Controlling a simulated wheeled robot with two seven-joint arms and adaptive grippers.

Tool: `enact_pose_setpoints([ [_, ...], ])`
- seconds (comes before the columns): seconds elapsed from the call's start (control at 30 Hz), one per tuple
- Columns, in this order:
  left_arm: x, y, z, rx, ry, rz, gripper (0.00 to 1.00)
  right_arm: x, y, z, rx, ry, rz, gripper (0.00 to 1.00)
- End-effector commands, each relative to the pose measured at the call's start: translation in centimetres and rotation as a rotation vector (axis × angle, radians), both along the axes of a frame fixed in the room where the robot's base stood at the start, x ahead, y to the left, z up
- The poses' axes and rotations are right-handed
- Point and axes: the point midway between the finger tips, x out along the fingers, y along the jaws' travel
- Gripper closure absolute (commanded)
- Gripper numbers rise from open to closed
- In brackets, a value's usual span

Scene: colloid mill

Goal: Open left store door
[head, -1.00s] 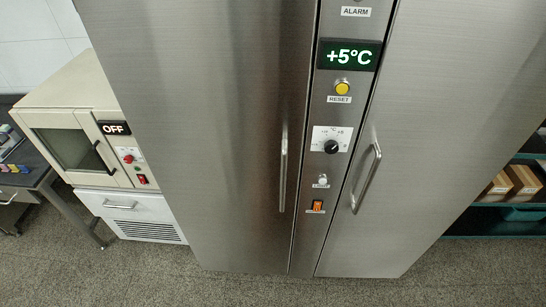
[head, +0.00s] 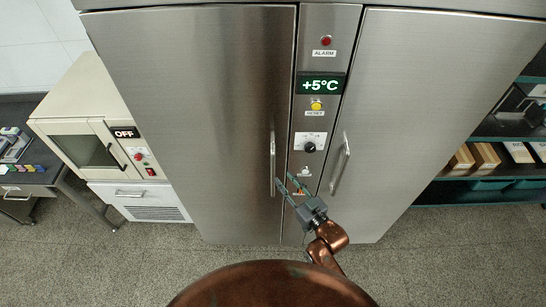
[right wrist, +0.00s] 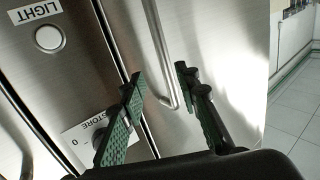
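The left store door (head: 190,120) is a tall steel door and stands shut. Its vertical bar handle (head: 272,165) is near its right edge. In the right wrist view, turned upside down, the lower end of this handle (right wrist: 160,50) shows between and beyond the fingertips. My right gripper (head: 286,179) is open, just right of the handle's lower part. In the right wrist view its green-padded fingers (right wrist: 160,78) are apart with nothing held. Whether they touch the handle I cannot tell. My left gripper is not in view.
A control panel (head: 323,60) with a +5°C display separates the left door from the shut right door (head: 430,100) with its own handle (head: 340,164). A beige oven (head: 90,140) stands left. Shelves with boxes (head: 475,157) are at right. The floor in front is clear.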

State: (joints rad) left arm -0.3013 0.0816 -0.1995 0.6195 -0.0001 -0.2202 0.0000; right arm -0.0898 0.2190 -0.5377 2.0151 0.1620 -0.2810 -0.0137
Motion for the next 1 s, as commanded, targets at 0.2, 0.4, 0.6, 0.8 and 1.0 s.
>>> enact_pose_setpoints([
  [0.2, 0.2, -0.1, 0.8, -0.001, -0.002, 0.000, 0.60, 0.7, 1.4, 2.5, 0.019, -0.026, 0.015, 0.70],
  [0.4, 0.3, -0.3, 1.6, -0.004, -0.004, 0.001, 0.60, 3.4, 3.1, 2.5, 0.017, -0.027, 0.014, 0.70],
  [0.6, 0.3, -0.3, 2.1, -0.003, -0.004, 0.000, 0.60, 5.5, 4.5, 2.4, 0.016, -0.025, 0.014, 0.70],
  [0.8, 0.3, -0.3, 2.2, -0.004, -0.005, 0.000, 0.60, 6.1, 4.9, 2.3, 0.016, -0.025, 0.014, 0.70],
  [1.0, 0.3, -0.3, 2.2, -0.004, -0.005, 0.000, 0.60, 6.1, 4.9, 2.2, 0.016, -0.025, 0.014, 0.70],
])
